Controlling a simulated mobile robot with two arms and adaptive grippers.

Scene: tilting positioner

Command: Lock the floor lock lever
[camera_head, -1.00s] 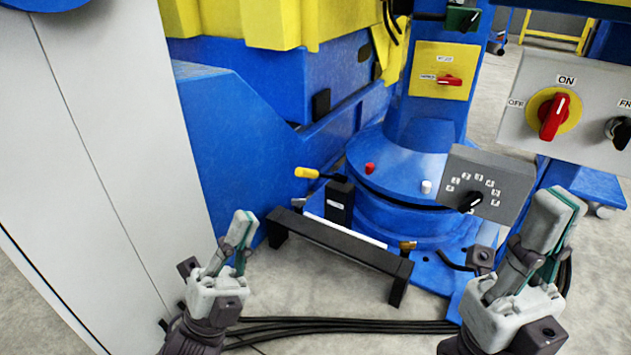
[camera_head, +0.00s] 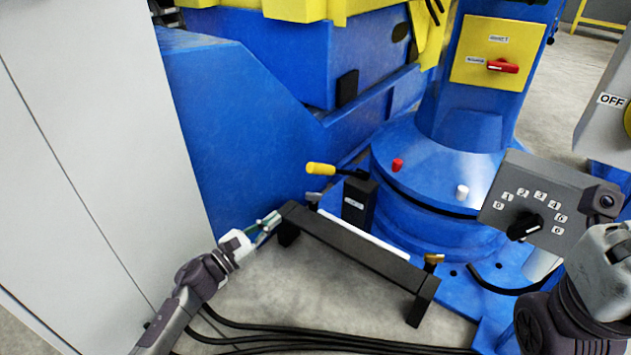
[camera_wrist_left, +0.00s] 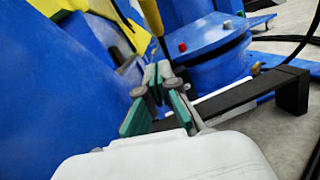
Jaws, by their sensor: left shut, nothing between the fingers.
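A lever with a yellow grip (camera_head: 320,169) sticks out to the left from the top of a labelled black box (camera_head: 358,205) on the floor beside the blue round base; I take it to be the floor lock lever. My left gripper (camera_head: 272,222) is shut and empty, low at the left end of the black bar, below and left of the yellow grip and apart from it.
A low black bar (camera_head: 360,250) on legs stands in front of the black box. A grey dial box (camera_head: 550,205) is at the right. A grey cabinet (camera_head: 90,130) stands at the left. Black cables (camera_head: 300,340) lie on the floor in front.

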